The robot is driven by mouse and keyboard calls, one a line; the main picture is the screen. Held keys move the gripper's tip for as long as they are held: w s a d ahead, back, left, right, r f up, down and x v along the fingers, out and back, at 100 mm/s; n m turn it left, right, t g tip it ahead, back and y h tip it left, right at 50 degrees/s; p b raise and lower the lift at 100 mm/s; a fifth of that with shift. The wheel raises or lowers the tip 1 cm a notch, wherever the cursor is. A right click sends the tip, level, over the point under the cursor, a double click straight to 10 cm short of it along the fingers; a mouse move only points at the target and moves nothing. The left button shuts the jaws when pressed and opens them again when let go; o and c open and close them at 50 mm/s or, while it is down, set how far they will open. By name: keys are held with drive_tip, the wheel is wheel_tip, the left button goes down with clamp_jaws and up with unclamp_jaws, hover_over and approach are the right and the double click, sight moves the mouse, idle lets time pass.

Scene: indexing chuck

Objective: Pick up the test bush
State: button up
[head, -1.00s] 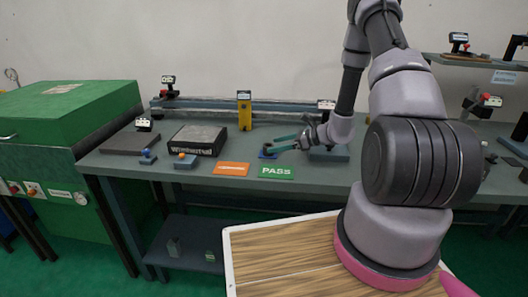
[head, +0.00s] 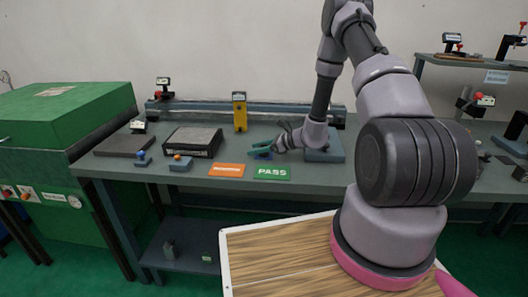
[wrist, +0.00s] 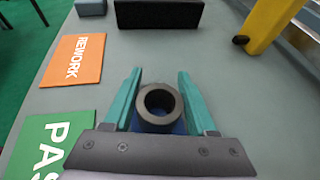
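The test bush, a dark grey ring with a round bore (wrist: 159,102), stands upright in the wrist view on a blue base (wrist: 160,127). My gripper (wrist: 160,75) has its two teal fingers spread, one on each side of the bush. The bush sits between them, nearer the palm than the tips; narrow gaps seem to show, but I cannot tell if either finger touches. In the head view my gripper (head: 262,148) is low over the bench, behind the PASS card, and the bush itself is hard to make out there.
An orange REWORK card (head: 227,170) and a green PASS card (head: 272,173) lie at the bench front. A black box (head: 192,141), small blue blocks and a yellow upright (head: 239,111) stand nearby. A green cabinet (head: 65,120) is at the left.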

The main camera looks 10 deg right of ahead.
clamp_jaws()
